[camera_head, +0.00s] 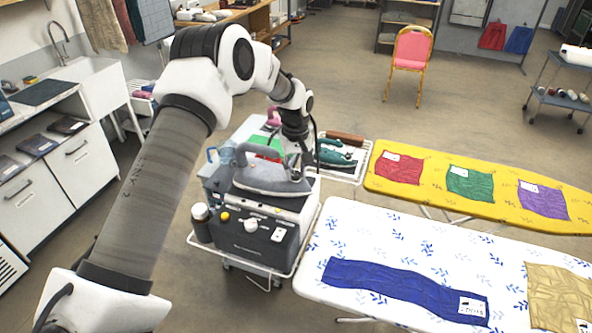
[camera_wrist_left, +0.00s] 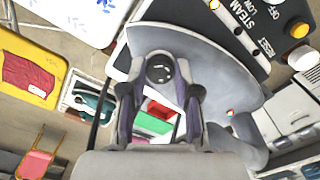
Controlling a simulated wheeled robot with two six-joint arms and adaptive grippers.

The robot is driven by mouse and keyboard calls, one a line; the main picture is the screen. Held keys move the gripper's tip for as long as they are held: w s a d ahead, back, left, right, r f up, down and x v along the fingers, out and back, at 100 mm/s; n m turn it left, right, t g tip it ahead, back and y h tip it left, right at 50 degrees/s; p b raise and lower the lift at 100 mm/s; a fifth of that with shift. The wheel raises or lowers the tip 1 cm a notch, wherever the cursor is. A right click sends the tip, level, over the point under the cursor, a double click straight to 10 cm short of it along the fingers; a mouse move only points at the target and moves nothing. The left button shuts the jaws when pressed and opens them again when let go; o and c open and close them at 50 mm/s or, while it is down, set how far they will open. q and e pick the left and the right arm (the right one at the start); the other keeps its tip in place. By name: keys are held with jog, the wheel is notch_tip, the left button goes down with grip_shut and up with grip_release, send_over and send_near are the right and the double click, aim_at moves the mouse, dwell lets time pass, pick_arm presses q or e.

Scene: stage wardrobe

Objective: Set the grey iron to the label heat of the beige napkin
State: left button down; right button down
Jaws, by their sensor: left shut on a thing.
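The grey iron (camera_head: 262,178) rests on the black and white steam station (camera_head: 262,237) beside the white ironing board. In the left wrist view, the grey iron (camera_wrist_left: 218,62) lies below my left gripper (camera_wrist_left: 160,75), whose fingers are shut on the iron's round dark dial (camera_wrist_left: 160,68). The dial's markings are too small to read. In the head view my left gripper (camera_head: 294,170) is at the iron's right end. The beige napkin (camera_head: 558,297) lies at the board's right edge, partly cut off. Its white label (camera_head: 583,325) is too small to read. My right gripper is out of view.
A blue cloth (camera_head: 400,285) with a label lies on the white board (camera_head: 345,225). A yellow board (camera_head: 430,180) behind holds red, green and purple cloths. A teal iron (camera_head: 335,156) sits on a rack right of the station.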

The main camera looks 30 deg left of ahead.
pick_arm(q)
jog(key=m, duration=0.7)
jog(key=shift+s+f+b, duration=0.1)
jog(key=shift+b, duration=0.2)
jog(key=m, duration=0.6)
jog(key=shift+a+m+b, duration=0.1)
jog(key=shift+m+b, duration=0.2)
jog(key=shift+m, duration=0.1)
jog(key=m, duration=1.3)
jog(key=shift+b, duration=0.4)
jog(key=shift+f+m, duration=0.1)
jog(key=shift+m, duration=0.2)
jog(key=c, duration=0.8)
grip_release()
